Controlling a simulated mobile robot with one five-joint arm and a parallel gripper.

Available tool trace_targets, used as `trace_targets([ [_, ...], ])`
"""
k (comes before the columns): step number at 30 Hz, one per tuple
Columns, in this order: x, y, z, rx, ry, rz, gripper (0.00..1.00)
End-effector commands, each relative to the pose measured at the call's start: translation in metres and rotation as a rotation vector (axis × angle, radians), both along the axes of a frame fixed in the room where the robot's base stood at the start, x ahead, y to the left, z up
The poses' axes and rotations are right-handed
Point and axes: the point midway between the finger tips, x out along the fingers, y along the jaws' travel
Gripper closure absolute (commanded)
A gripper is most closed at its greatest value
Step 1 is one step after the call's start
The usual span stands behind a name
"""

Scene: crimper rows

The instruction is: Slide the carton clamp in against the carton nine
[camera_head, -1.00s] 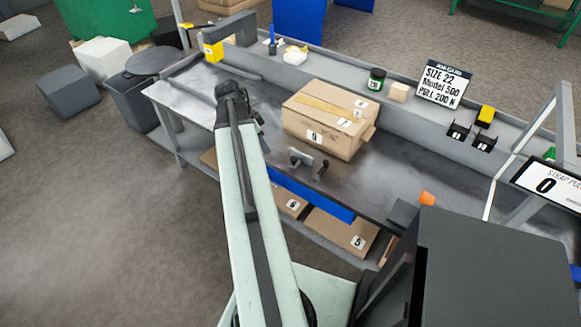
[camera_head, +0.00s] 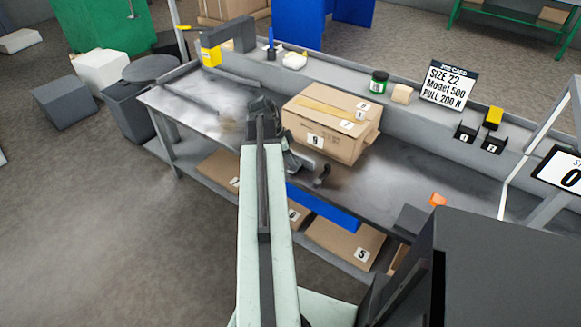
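The carton nine (camera_head: 345,139) is a brown taped box with a "9" label on its front face, standing on the grey bench. The carton clamp (camera_head: 307,162), a grey plate with a dark upright handle (camera_head: 322,177), is at the bench's front edge, just in front of the carton. Any gap between plate and carton is hard to judge. My gripper (camera_head: 264,108) is dark and seen from behind, at the carton's left side and behind my arm. Its fingers are hidden, so its opening does not show. The clamp's left end is partly covered by my arm.
The bench (camera_head: 420,185) has free room right of the carton. A green-labelled jar (camera_head: 379,82), a tape roll (camera_head: 401,94) and a sign (camera_head: 447,84) stand on the back ledge. A blue bar (camera_head: 325,208) runs below the front edge. More cartons (camera_head: 345,243) lie on the lower shelf.

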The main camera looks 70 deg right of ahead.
Motion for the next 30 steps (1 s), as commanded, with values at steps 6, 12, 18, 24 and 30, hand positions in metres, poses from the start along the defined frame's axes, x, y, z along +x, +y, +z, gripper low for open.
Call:
trace_targets([
  [6,0.0002,0.0,0.0012,0.0,0.0,0.001,0.7],
  [12,0.0006,0.0001,0.0013,0.0,0.0,0.001,1.0],
  [18,0.001,0.0001,0.0012,0.0,0.0,0.001,1.0],
  [24,0.0014,0.0001,0.0012,-0.001,-0.001,0.003,1.0],
  [30,0.0017,0.0002,0.0013,0.0,-0.001,0.003,1.0],
])
